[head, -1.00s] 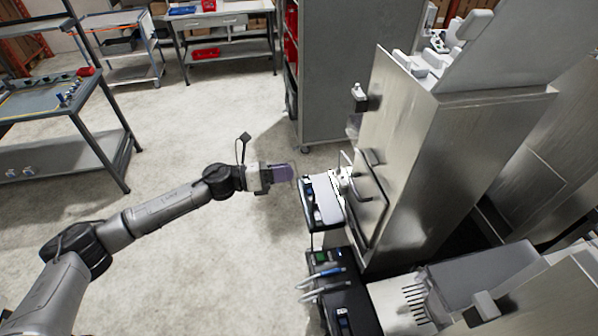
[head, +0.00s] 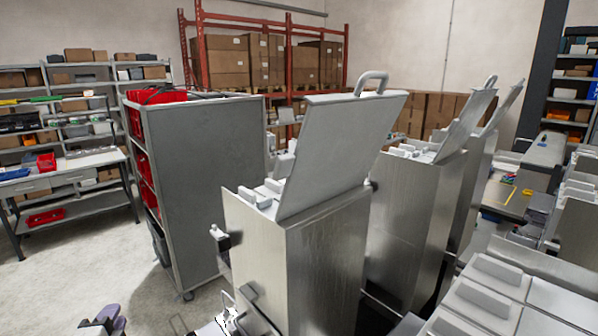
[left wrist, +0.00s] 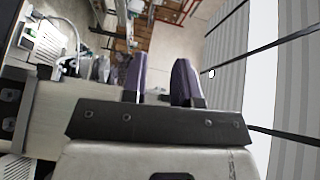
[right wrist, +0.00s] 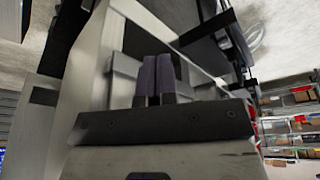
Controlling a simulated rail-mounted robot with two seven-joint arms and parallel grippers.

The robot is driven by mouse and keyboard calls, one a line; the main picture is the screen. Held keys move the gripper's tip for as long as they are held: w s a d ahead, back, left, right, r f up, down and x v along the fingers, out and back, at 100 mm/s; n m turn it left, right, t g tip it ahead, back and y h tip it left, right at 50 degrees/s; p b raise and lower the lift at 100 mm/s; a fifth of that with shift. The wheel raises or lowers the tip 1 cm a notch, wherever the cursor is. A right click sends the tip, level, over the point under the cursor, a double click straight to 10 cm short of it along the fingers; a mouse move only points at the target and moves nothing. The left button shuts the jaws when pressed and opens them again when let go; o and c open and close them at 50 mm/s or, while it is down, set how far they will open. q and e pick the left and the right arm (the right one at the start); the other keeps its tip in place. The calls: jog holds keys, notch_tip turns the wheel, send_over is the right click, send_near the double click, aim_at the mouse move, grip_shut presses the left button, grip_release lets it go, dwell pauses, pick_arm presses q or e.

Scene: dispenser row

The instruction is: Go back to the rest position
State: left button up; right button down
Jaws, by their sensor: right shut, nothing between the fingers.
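My left gripper (head: 104,320) shows at the bottom left edge of the head view, with only its purple fingers and part of its body in frame. In the left wrist view its two purple fingers (left wrist: 159,80) stand apart with nothing between them, so it is open. My right gripper is outside the head view. In the right wrist view its two purple fingers (right wrist: 155,78) are together with nothing held, close in front of a pale frame and dark parts.
A steel dispenser (head: 310,255) with a raised lid stands in front, with more steel dispensers (head: 415,205) to its right. A grey cabinet (head: 205,180) with red bins is behind on the left. A workbench (head: 70,178) stands at far left. The floor (head: 80,275) between is clear.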

pick_arm(q)
jog(key=s+d+f+n+g+h+p, duration=0.1)
jog(key=s+d+f+n+g+p, duration=0.3)
jog(key=s+d, duration=0.45)
jog(key=s+d+f+n+g+h+p, duration=0.15)
jog(key=s+d+n+g, duration=0.35)
jog(key=s, duration=0.7)
jog(key=s+d+f+n+g+p, duration=0.2)
jog(key=s+f, duration=0.2)
jog(key=s, duration=0.5)
jog(key=s+d+f+n+g+h+p, duration=0.1)
jog(key=s+f, duration=0.4)
jog(key=s, duration=0.5)
jog(key=shift+s+d+f+n+g+p, duration=0.25)
jog(key=shift+d+n+g+p, duration=0.35)
jog(key=shift+d+p, duration=0.55)
jog(key=shift+a, duration=0.1)
jog(key=shift+o, duration=0.2)
